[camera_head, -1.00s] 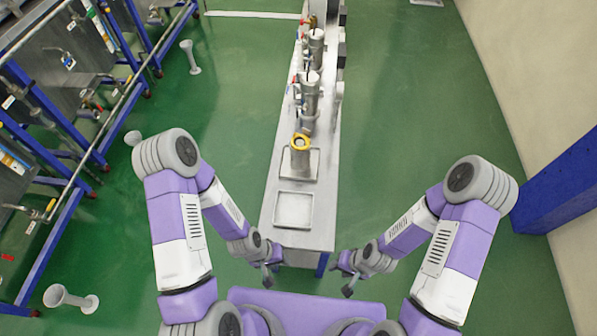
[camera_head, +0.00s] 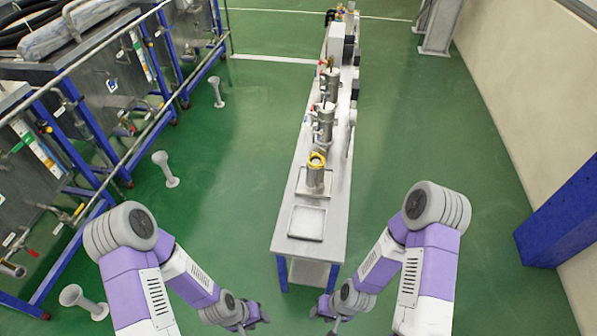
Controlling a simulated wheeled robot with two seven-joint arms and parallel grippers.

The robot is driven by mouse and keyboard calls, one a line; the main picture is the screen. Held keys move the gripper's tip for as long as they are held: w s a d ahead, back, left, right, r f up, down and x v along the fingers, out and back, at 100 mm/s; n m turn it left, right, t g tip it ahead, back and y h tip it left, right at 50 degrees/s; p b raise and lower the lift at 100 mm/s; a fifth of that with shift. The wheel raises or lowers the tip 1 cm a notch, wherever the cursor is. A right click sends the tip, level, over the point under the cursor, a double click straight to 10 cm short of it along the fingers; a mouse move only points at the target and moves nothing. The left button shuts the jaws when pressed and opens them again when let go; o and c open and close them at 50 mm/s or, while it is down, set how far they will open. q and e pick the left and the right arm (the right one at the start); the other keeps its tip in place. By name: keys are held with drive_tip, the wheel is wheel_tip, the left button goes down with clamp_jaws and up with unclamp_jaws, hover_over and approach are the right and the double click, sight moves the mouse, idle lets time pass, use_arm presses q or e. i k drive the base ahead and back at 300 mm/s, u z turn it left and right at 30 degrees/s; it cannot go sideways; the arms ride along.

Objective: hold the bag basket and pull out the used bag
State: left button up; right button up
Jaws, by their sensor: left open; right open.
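A metal cylinder with a yellow ring on top (camera_head: 316,174) stands upright on the long narrow bench (camera_head: 283,238); it seems to be the bag basket. Any used bag inside it cannot be made out. My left gripper (camera_head: 262,318) is low in front of the bench, left of its near end, open and empty. My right gripper (camera_head: 325,314) is low in front of the bench's near end, open and empty. Both grippers are well apart from the cylinder.
An empty shallow tray (camera_head: 307,222) lies on the near end of the bench. More metal cylinders with valves (camera_head: 324,121) stand farther back. Blue-framed machines (camera_head: 75,115) line the left. A blue beam (camera_head: 560,220) is at right.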

sight(315, 160)
drive_tip(key=i, duration=1)
drive_tip(key=z, duration=0.5)
drive_tip(key=k, duration=1)
drive_tip(key=z, duration=0.35)
drive_tip(key=i, duration=1)
drive_tip(key=u, duration=0.35)
